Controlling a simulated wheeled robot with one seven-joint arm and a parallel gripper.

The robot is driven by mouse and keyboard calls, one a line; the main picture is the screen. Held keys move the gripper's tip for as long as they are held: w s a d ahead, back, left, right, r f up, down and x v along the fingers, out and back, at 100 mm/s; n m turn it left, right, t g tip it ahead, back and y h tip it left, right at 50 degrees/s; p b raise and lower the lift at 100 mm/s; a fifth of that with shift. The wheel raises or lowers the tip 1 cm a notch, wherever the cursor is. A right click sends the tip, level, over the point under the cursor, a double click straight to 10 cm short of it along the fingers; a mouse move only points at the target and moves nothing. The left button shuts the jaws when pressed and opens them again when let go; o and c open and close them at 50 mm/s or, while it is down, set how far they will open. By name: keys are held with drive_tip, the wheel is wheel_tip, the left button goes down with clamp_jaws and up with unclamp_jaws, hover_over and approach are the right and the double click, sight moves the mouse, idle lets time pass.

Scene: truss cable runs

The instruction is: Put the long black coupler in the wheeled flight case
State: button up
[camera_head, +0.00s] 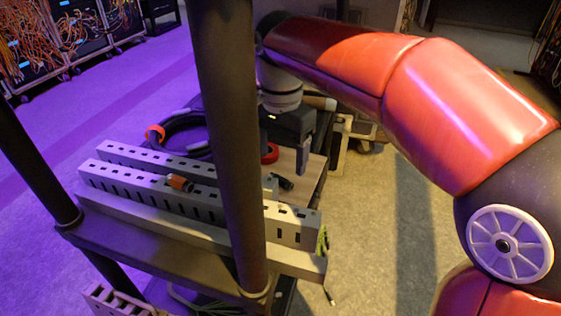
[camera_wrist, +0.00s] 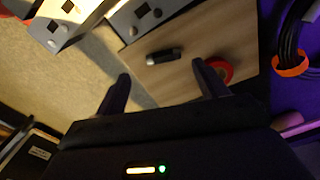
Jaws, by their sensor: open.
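A short dark cylinder with a paler end, seemingly the long black coupler (camera_wrist: 164,56), lies on a wooden board (camera_wrist: 172,84). In the head view the coupler (camera_head: 284,183) lies beside the slotted grey channel. My gripper (camera_wrist: 160,75) is open and empty above the board, with the coupler beyond its fingertips. In the head view my gripper (camera_head: 303,155) is partly hidden by its own body. A dark case with pale edges (camera_head: 341,130), perhaps the wheeled flight case, stands behind my gripper, partly hidden; its inside cannot be seen. A labelled dark box (camera_wrist: 32,155) shows lower left in the wrist view.
A red tape ring (camera_wrist: 219,69) lies near the right finger. A black cable coil (camera_head: 187,130), an orange-ended connector (camera_head: 179,183) and slotted grey channels (camera_head: 140,190) crowd the bench. A dark upright pole (camera_head: 230,130) stands in front. Carpet at right (camera_head: 365,240) is clear.

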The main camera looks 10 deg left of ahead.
wheel_tip(320, 180, up, 2)
drive_tip(key=shift+d, duration=0.1)
drive_tip(key=s+d+f+n+t, duration=0.1)
drive_tip(key=s+d, duration=0.2)
drive_tip(key=d, duration=0.5)
drive_tip(key=s+d+n+t, duration=0.1)
drive_tip(key=s+d+t, duration=0.1)
drive_tip(key=d, duration=0.6)
drive_tip(key=shift+s+f, duration=0.35)
drive_tip(key=shift+s, duration=0.2)
drive_tip(key=s+d+f+n+t, duration=0.1)
drive_tip(key=s+d+f, duration=0.1)
drive_tip(key=d, duration=0.1)
drive_tip(key=s+d+f+n, duration=0.1)
drive_tip(key=s+d+f, duration=0.1)
drive_tip(key=s+d, duration=0.1)
drive_tip(key=s+d+f+t, duration=0.1)
drive_tip(key=s+d+f, duration=0.1)
drive_tip(key=d, duration=0.1)
drive_tip(key=shift+s+d+f+n+t, duration=0.15)
drive_tip(key=shift+s+d+n+t, duration=0.15)
drive_tip(key=shift+s+n, duration=0.1)
drive_tip(key=shift+c, duration=1)
drive_tip(key=shift+s+f, duration=0.1)
drive_tip(key=shift+f, duration=0.05)
